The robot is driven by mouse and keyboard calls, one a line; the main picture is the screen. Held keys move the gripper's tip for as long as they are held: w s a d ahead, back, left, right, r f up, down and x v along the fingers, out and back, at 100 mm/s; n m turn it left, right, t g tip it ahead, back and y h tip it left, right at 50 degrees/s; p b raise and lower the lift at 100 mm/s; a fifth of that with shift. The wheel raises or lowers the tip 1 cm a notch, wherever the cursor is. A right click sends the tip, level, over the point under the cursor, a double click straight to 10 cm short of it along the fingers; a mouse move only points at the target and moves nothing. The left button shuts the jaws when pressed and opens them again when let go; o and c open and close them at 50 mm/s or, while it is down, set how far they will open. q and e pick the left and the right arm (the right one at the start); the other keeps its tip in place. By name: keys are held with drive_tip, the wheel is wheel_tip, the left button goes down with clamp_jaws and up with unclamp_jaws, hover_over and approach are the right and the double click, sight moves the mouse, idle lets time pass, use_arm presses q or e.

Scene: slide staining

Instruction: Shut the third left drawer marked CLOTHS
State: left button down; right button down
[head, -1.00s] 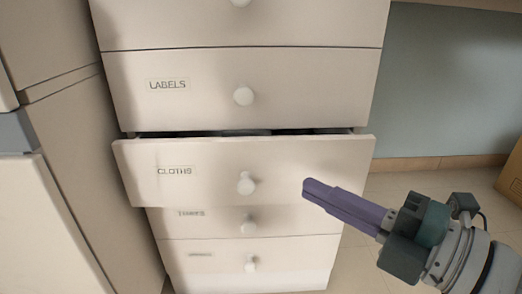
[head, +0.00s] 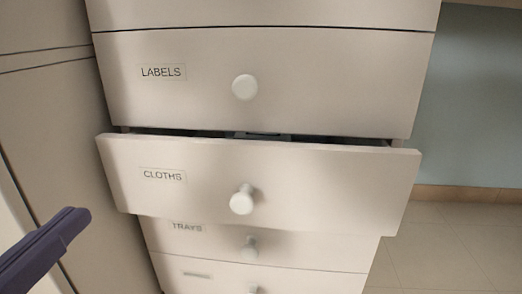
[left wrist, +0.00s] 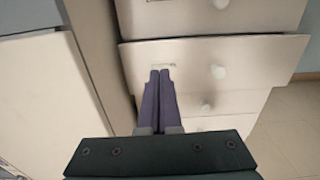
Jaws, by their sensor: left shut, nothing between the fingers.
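The CLOTHS drawer (head: 320,185) is pulled partly out, and a dark gap shows along its top edge. Its front is pale, with a round white knob (head: 242,199) and a CLOTHS label (head: 163,175) at left. My left gripper (head: 76,216) is shut and empty, its purple fingers left of the drawer front in the head view. In the left wrist view the closed fingers (left wrist: 160,75) overlap the drawer front (left wrist: 265,55) just below its label; I cannot tell whether they touch. My right gripper is out of view.
The LABELS drawer (head: 330,80) above is flush. The TRAYS drawer (head: 310,243) and another drawer lie below. A pale cabinet (head: 50,120) stands close on the left. Tiled floor (head: 450,245) to the right is clear.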

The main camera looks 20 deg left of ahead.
sight(153, 148)
use_arm(q)
drive_tip(key=x, duration=1.3)
drive_tip(key=shift+w+r, duration=0.1)
drive_tip(key=shift+w, duration=0.3)
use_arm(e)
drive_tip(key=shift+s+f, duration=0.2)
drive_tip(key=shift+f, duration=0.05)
use_arm(q)
drive_tip(key=shift+w, duration=0.1)
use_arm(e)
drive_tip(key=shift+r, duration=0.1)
use_arm(q)
drive_tip(key=x, duration=0.4)
drive_tip(key=shift+w+p, duration=0.25)
drive_tip(key=shift+p, duration=0.1)
drive_tip(key=shift+s, duration=0.15)
drive_tip(key=shift+a, duration=0.1)
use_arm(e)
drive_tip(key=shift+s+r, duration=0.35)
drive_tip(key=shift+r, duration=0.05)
